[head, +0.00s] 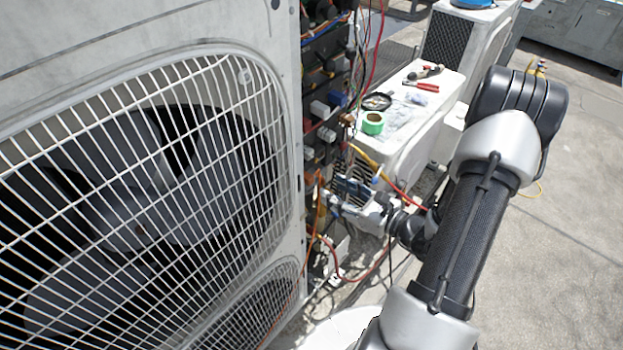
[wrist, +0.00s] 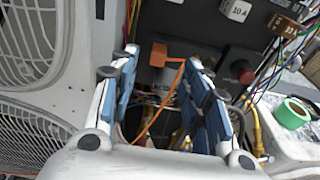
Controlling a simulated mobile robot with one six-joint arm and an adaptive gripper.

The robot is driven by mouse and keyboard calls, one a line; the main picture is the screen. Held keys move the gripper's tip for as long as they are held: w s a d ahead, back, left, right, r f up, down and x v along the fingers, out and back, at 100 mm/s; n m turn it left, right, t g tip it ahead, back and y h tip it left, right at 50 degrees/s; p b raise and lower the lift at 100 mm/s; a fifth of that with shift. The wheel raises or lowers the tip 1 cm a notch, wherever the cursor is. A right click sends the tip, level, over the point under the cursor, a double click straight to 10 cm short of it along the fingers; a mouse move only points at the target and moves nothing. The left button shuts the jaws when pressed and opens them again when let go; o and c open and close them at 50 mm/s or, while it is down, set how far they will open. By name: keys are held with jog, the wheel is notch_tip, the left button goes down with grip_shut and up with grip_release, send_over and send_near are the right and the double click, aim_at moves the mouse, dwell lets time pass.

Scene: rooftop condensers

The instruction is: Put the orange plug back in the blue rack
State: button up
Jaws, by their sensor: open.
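An orange block, which looks like the orange plug (wrist: 158,54), shows in the wrist view against the dark panel, with an orange cable running down from beside it. My gripper (wrist: 164,60) is open, its two blue-padded fingers on either side of the plug in the picture. I cannot tell how far the plug is beyond the fingertips, and no contact shows. In the head view my gripper (head: 345,190) reaches in at the open side of the large fan unit, and the plug is not clear there. I cannot make out a blue rack for certain.
The large condenser with its fan grille (head: 140,190) stands at the left. Loose wires (head: 375,265) hang around my gripper. A low white unit (head: 425,130) behind carries a green tape roll (head: 373,123) and tools (head: 421,86). Open floor (head: 570,220) lies at the right.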

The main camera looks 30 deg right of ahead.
aim_at(308, 176)
jog(key=b+x, duration=0.1)
jog(key=x, duration=0.9)
jog(key=shift+w+b, duration=0.1)
jog(key=shift+b, duration=0.25)
jog(key=shift+c, duration=0.3)
grip_shut()
dwell(0.4)
